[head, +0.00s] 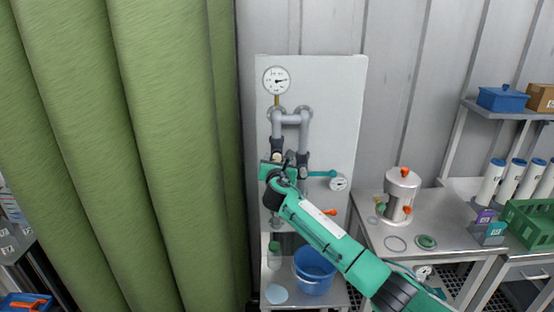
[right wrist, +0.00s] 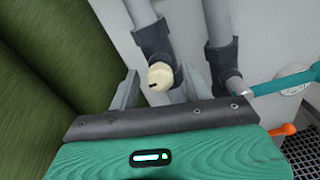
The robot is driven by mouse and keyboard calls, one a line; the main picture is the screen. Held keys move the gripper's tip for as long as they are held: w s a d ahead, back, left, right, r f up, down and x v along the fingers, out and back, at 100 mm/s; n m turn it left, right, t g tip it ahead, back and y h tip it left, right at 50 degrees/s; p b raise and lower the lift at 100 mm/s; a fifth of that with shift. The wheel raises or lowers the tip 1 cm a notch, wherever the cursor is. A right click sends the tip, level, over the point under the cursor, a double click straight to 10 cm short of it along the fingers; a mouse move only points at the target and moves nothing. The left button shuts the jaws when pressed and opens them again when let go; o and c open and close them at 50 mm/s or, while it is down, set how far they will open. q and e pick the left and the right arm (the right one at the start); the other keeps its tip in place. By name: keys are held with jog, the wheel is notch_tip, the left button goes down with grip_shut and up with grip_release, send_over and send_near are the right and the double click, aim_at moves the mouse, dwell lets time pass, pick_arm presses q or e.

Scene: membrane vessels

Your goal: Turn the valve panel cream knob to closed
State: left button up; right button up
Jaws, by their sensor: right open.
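The valve panel (head: 340,100) is a pale upright board with grey pipes. Its cream knob (right wrist: 160,76) sits on the end of a dark valve body (right wrist: 152,40) in the right wrist view, with a dark mark on its face. In the head view the knob (head: 277,156) shows small, just above my right gripper (head: 277,160). My right gripper is open, and in the right wrist view its two grey fingers (right wrist: 158,90) stand to the left and right of the knob. I cannot tell whether they touch it. My left gripper is out of view.
A teal lever (head: 322,173) and an orange handle (head: 330,212) stick out near my right arm. A round gauge (head: 276,80) is at the panel's top. Green curtains (head: 150,150) hang at left. A bench with a steel vessel (head: 400,195) stands at right; a blue bucket (head: 314,268) is below.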

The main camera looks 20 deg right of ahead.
jog(key=shift+w, duration=0.2)
jog(key=c, duration=1)
